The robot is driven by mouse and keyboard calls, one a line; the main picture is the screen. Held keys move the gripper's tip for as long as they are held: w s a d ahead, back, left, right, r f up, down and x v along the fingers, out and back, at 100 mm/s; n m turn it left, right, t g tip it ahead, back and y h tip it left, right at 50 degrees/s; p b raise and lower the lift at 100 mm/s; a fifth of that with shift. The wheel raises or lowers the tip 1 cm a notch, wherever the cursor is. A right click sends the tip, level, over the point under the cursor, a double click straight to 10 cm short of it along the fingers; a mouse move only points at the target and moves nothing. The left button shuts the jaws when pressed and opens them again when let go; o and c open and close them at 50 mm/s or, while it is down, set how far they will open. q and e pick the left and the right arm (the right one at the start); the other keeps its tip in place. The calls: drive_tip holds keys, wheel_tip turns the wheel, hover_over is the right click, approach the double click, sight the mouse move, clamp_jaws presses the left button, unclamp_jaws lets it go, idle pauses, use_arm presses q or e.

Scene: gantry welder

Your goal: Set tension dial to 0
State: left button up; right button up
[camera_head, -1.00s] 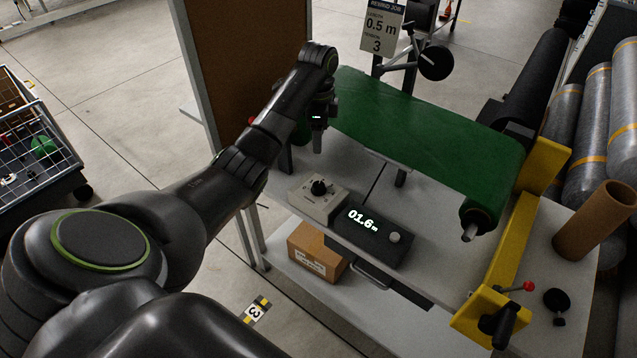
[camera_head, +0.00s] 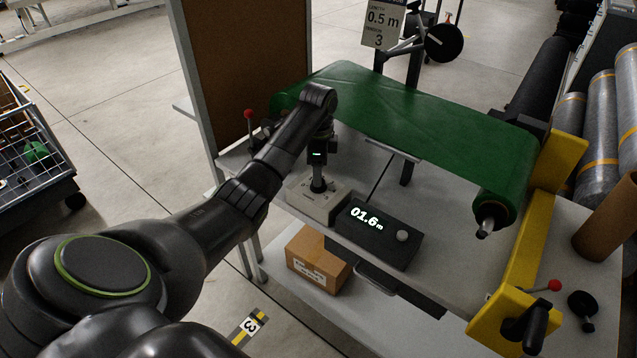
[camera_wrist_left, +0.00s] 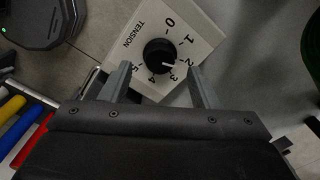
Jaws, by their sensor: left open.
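The tension dial (camera_head: 319,186) is a black knob on a light grey box (camera_head: 325,205) at the table's left front edge. In the left wrist view the knob (camera_wrist_left: 160,52) sits on a panel (camera_wrist_left: 202,42) marked TENSION with numbers 0 to 5. Its white pointer line is near the 3. My left gripper (camera_head: 317,176) is directly above the dial, pointing down. In the left wrist view its two fingers (camera_wrist_left: 160,68) are apart, with the knob between and beyond the tips. I cannot tell whether they touch it. My right gripper is not in view.
A dark display unit (camera_head: 376,232) reading 01.6 m stands right of the box. Behind is a green belt roll (camera_head: 420,118). A sign (camera_head: 383,24) reads 0.5 m and tension 3. A brown panel (camera_head: 238,70) stands at the left. A yellow bracket (camera_head: 520,265) is at the right.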

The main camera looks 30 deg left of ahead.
use_arm(q)
drive_tip(key=shift+f, duration=1.75)
